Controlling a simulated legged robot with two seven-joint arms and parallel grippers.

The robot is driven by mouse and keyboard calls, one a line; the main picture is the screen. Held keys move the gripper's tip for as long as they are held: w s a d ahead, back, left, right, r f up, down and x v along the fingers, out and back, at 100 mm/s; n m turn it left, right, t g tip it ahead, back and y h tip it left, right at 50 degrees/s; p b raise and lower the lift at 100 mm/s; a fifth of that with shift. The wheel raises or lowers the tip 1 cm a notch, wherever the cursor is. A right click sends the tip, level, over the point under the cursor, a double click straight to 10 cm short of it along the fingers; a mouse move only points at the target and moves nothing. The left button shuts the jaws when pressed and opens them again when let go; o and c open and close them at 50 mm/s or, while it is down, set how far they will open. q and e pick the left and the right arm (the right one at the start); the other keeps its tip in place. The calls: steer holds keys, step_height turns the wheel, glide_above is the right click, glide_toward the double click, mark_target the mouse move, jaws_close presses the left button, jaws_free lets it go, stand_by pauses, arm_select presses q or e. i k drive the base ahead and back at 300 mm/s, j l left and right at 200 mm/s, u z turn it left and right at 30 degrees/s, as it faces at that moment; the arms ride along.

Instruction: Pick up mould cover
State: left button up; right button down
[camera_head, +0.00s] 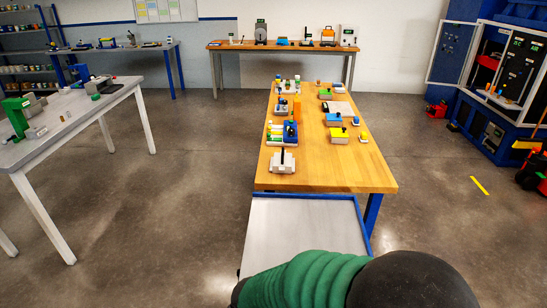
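A pale grey block with a dark upright handle (282,161) sits near the front left corner of the wooden table (322,177). It looks like the mould cover, but it is too small to be sure. Neither of my grippers is in view. A green ribbed sleeve and a black rounded part, which look like part of my arm, fill the bottom of the picture. They hide the near part of the grey tray-like surface in front of the table.
The grey surface with a blue rim (300,226) is bare where it shows. Several small boxes and bottles line the table's left side; a yellow box (339,135) is at its right. A grey bench (75,118) stands left, a blue cabinet (497,80) right. Floor between is clear.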

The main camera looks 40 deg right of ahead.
mark_target(283, 162)
steer(key=z, duration=1.45)
steer(key=i+j+u, duration=0.1)
steer(key=j, duration=0.25)
steer(key=i+j+u, duration=0.1)
steer(key=j, duration=0.25)
steer(key=i+j+u, duration=0.1)
steer(key=j, duration=0.2)
steer(key=i+j+u, duration=0.35)
steer(key=i+j, duration=0.25)
steer(key=i+j+u, duration=0.3)
steer(key=i+j, duration=0.15)
steer(key=i, duration=0.25)
steer(key=i+z, duration=0.35)
steer(key=i, duration=0.15)
steer(key=i+z, duration=0.4)
steer(key=i+j+z, duration=0.35)
steer(key=i, duration=0.2)
steer(key=i+l, duration=0.05)
steer(key=l, duration=0.05)
